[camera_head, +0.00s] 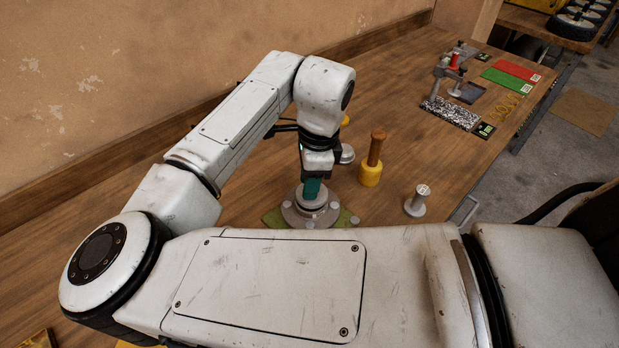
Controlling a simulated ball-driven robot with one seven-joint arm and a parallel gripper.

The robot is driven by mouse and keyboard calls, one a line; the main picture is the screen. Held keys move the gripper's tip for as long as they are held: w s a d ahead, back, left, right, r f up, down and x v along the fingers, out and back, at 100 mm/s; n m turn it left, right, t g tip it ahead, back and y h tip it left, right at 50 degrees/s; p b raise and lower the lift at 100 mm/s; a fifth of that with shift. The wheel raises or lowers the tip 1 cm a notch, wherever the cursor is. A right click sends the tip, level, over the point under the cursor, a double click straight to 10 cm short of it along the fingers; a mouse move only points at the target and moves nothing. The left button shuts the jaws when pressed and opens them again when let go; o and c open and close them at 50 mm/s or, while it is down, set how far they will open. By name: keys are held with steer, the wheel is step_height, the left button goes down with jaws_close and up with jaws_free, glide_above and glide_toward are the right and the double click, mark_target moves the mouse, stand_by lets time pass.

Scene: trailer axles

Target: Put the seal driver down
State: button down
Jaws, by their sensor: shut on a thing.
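My gripper (313,178) points down at the middle of the bench and is shut on a teal upright piece, which I take to be the seal driver (312,189). Its upper part is hidden by the gripper. The driver stands over the middle of a grey round hub (298,216) with several studs around its rim. Its lower end looks to be at the hub's centre, but I cannot tell whether it touches. The hub sits on a green mat (272,217), partly hidden by my arm.
A yellow-headed mallet (371,174) stands handle up, right of the gripper. A grey flanged metal piece (417,203) stands near the front edge. A small grey round thing (347,154) is close behind the gripper. Bare wood lies right of the mallet.

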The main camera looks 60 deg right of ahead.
steer(key=shift+f, duration=0.2)
steer(key=c, duration=0.7)
jaws_free()
steer(key=shift+c, duration=0.2)
steer(key=shift+r, duration=0.1)
steer(key=r, duration=0.8)
steer(key=s+r, duration=0.1)
steer(key=r, duration=0.3)
steer(key=shift+d+b, duration=0.4)
